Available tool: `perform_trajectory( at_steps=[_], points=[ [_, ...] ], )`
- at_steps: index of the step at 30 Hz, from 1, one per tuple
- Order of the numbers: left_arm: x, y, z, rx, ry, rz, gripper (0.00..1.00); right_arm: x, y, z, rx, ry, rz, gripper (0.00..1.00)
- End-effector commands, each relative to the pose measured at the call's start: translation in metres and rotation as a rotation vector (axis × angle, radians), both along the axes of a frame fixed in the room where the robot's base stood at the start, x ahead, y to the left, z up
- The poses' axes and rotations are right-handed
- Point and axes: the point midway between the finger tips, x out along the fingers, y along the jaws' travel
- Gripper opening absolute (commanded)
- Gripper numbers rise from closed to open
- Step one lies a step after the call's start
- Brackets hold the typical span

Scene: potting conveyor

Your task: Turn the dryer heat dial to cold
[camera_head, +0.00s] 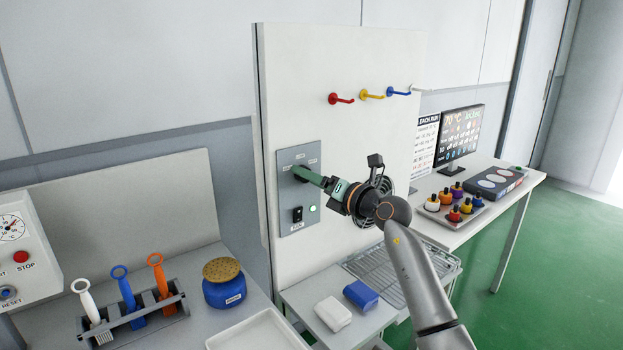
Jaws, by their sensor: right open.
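The grey dryer control panel (284,214) is fixed to the white upright board. It has small labels around its upper part, too small to read. My right gripper (302,173) reaches in from the right, with its green fingers at the upper part of the panel. Its jaws are open. The heat dial is hidden behind the fingertips, so I cannot tell where it points or whether the fingers touch it. My left gripper is out of view.
Coloured hooks (371,95) stick out above my arm. A wire rack (366,266), a white block (333,314) and a blue block (360,295) lie below. A blue jar (224,292) stands left.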

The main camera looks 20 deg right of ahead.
Motion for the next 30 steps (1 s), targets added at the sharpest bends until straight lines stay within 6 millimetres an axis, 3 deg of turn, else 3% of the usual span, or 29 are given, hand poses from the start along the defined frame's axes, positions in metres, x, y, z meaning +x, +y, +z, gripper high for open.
perform_trajectory(
  at_steps=[2, 21, 30],
  points=[
    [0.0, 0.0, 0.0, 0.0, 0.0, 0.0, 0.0, -0.0002, 0.0001, 0.0, 0.0, 0.0, 0.0, 0.74],
    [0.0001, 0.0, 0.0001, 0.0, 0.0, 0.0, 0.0, -0.0004, -0.0001, -0.0002, 0.001, 0.0, 0.0, 0.02],
    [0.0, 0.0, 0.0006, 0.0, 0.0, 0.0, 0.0, -0.0003, -0.0003, -0.0001, -0.011, -0.004, 0.0, 0.0]
  ],
)
